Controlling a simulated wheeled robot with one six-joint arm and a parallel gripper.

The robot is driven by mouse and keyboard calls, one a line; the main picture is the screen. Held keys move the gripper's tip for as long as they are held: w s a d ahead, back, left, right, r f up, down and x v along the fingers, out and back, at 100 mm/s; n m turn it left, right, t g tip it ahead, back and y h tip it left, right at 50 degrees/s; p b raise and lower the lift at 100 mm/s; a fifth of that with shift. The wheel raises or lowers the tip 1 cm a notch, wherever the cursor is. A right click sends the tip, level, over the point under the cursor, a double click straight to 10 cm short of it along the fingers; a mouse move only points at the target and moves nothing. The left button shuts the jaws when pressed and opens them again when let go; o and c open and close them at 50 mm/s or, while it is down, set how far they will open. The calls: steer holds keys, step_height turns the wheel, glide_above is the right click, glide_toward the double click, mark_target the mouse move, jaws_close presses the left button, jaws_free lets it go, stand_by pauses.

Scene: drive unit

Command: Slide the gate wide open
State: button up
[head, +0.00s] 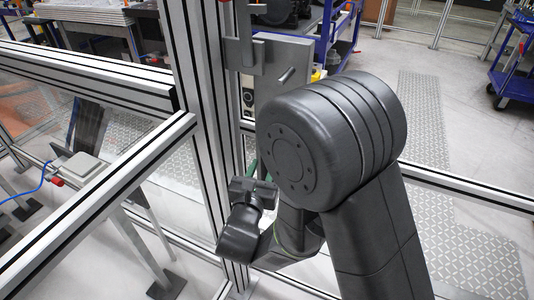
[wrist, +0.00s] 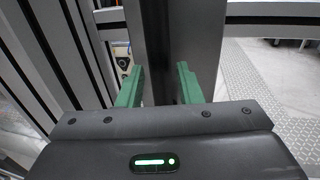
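The gate appears as aluminium framing with black slots; an upright profile (head: 205,120) stands left of my arm in the head view. A grey metal plate (head: 283,68) with a short rod is beside that upright. In the wrist view, my gripper (wrist: 159,86) has its two green fingers wide apart. A dark upright bar (wrist: 155,45) and a lighter grey face (wrist: 197,45) show in the gap. I cannot tell whether the bar is between the fingers or just beyond them. No finger clearly touches it. In the head view my arm hides most of the gripper.
A horizontal rail (head: 465,188) runs low behind my arm to the right. Patterned floor mats (head: 422,115) lie beyond it, with open floor around. A blue cart (head: 513,75) stands at the far right. A slanting rail (head: 95,205) crosses the left foreground.

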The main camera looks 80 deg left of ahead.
steer(key=x, duration=0.5)
steer(key=shift+w+a+p, duration=0.1)
steer(key=shift+p, duration=0.25)
jaws_close()
